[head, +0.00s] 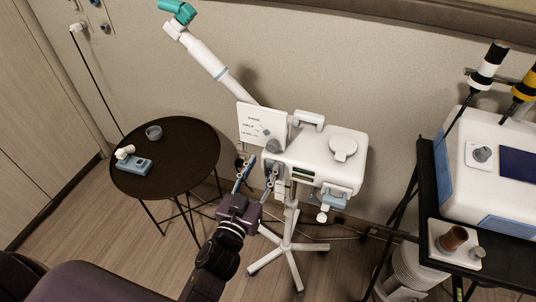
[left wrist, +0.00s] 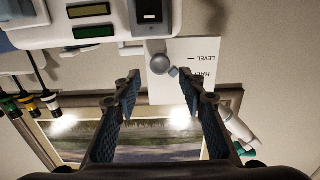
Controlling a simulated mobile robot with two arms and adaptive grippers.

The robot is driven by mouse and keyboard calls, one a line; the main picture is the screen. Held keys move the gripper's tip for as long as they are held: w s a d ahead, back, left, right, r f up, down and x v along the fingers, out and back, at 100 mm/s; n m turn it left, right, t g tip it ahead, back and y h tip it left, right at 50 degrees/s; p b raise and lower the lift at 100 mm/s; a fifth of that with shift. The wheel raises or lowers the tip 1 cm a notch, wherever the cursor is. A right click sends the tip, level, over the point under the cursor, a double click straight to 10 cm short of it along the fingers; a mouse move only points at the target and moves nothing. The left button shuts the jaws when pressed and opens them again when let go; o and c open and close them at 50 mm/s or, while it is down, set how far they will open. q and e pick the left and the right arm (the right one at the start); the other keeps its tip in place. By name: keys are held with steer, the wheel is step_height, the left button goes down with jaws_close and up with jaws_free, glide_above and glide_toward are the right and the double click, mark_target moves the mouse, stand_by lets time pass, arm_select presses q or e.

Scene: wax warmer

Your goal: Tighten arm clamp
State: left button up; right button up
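A white wheeled unit (head: 345,165) stands against the wall, with a long white arm (head: 212,62) rising to the upper left and ending in a teal joint (head: 178,10). A grey round knob (head: 272,146) sits at the unit's left side, near the arm's base. The left wrist view shows the knob (left wrist: 160,63) up close. My left gripper (head: 259,168) is open below the knob, with its fingers apart. In the left wrist view its fingertips (left wrist: 160,82) lie on either side of the knob's line, and I see no contact. My right gripper is out of view.
A printed white card (head: 262,125) stands beside the knob. A dark round table (head: 180,135) holds a small bowl and a blue device at left. A black cart (head: 430,200) with a white machine stands at right. Cables lie on the floor.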

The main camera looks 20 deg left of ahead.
mark_target(271, 148)
arm_select(q)
steer(key=shift+w+d, duration=0.1)
steer(key=shift+w, duration=2.7)
steer(key=shift+w, duration=0.1)
steer(key=c, duration=0.8)
steer(key=m, duration=1.3)
steer(key=shift+m, duration=0.3)
steer(key=o, duration=0.8)
steer(key=s+b, duration=0.1)
steer(key=s, duration=0.5)
